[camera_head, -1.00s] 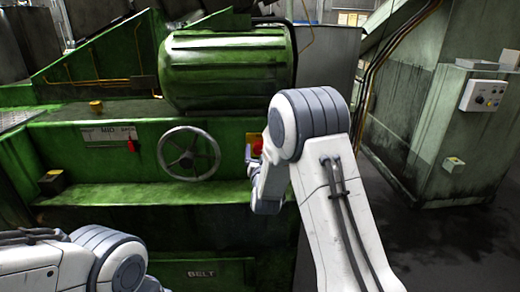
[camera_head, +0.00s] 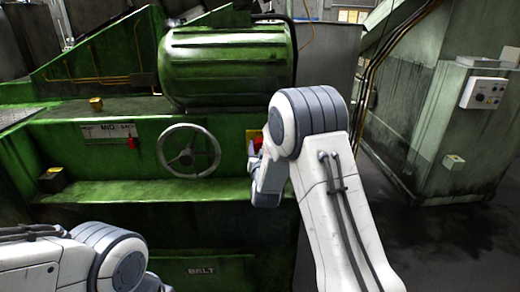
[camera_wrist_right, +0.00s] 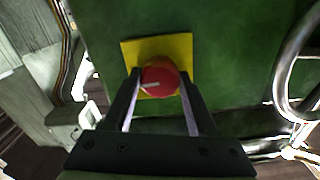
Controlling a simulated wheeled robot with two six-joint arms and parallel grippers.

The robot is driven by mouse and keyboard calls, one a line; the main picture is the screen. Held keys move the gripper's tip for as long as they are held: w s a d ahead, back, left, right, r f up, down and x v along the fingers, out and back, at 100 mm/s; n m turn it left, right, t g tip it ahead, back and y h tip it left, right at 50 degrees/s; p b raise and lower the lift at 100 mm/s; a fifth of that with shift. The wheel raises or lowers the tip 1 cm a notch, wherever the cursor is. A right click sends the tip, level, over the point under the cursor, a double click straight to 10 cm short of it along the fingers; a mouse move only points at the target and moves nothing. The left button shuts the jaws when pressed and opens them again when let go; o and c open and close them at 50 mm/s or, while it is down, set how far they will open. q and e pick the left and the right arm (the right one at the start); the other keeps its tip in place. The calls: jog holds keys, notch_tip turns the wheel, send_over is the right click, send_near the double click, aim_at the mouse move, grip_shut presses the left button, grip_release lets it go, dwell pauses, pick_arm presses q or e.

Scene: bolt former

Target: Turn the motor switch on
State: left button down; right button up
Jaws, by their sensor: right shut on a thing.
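The motor switch appears to be the round red knob (camera_wrist_right: 160,80) with a small pale mark, on a square yellow plate (camera_wrist_right: 183,47) on the green machine's front. In the head view, the yellow plate (camera_head: 251,133) shows just right of the handwheel, with the knob largely covered by my right gripper (camera_head: 254,152). In the right wrist view, my right gripper (camera_wrist_right: 160,76) has one finger on each side of the knob and is shut on it. My left arm shows at the lower left of the head view; its gripper is out of view.
A metal handwheel (camera_head: 189,151) is close left of the switch. A red-tipped lever (camera_head: 131,142) is farther left, under a labelled plate. A green ledge (camera_head: 140,193) juts out below. A grey cabinet with a control box (camera_head: 482,93) stands at the right, beyond open floor.

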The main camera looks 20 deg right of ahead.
jog(key=shift+a+n+b, duration=0.1)
jog(key=shift+n+b, duration=1.55)
jog(key=shift+n, duration=7.05)
jog(key=o, duration=1.4)
jog(key=shift+c, duration=0.2)
jog(key=b+v, duration=0.1)
jog(key=v, duration=0.9)
jog(key=shift+s, duration=0.25)
